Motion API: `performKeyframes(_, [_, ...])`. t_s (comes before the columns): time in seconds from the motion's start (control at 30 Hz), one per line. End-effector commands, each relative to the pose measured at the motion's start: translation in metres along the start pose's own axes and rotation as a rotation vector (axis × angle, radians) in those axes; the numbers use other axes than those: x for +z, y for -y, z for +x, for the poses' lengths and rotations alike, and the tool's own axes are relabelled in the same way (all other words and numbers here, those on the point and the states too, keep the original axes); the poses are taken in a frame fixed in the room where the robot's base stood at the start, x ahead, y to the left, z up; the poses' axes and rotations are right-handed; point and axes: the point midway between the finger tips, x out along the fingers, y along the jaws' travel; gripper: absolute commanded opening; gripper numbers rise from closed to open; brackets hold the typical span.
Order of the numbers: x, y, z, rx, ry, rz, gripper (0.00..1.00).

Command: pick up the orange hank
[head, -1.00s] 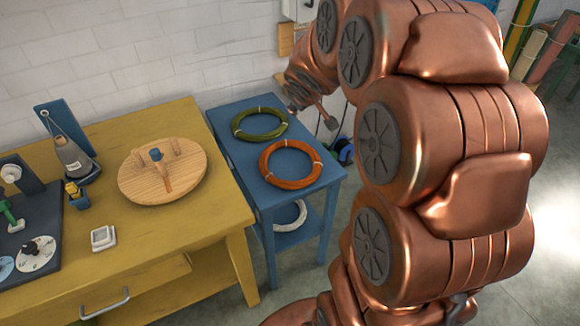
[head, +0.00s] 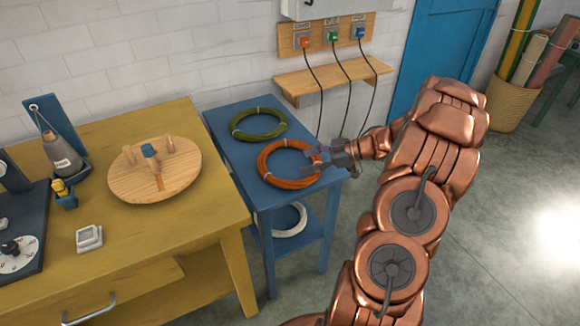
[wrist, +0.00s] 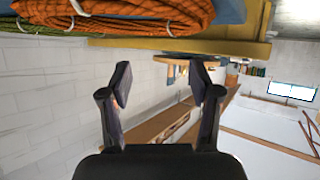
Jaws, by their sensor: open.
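The orange hank (head: 267,168) lies flat as a ring on the blue side table (head: 221,151), near its front right edge. My gripper (head: 318,160) reaches in from the right in the head view, with its fingers at the right side of the hank. I cannot tell from this view whether they touch it. In the wrist view the picture is turned over, and the orange hank (wrist: 150,14) shows along the top edge, beyond the fingertips. The gripper (wrist: 160,82) there has its fingers spread, with nothing between them.
A green hank (head: 236,124) lies behind the orange one on the same table. A white hank (head: 292,222) is on the lower shelf. A yellow table (head: 180,228) with a round wooden board (head: 125,183) stands left. Cables hang from a wall socket board (head: 345,33) behind.

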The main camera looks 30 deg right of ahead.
Motion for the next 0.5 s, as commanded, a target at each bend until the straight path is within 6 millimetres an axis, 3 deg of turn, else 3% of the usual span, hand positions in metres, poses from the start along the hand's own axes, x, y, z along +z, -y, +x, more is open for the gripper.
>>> performKeyframes(0.03, [0.011, 0.01, -0.004, -0.033, -0.016, 0.016, 0.62])
performKeyframes(0.2, [0.024, 0.033, -0.011, -0.105, -0.047, 0.048, 0.62])
performKeyframes(0.5, [0.023, 0.038, 0.009, -0.118, -0.051, 0.052, 0.62])
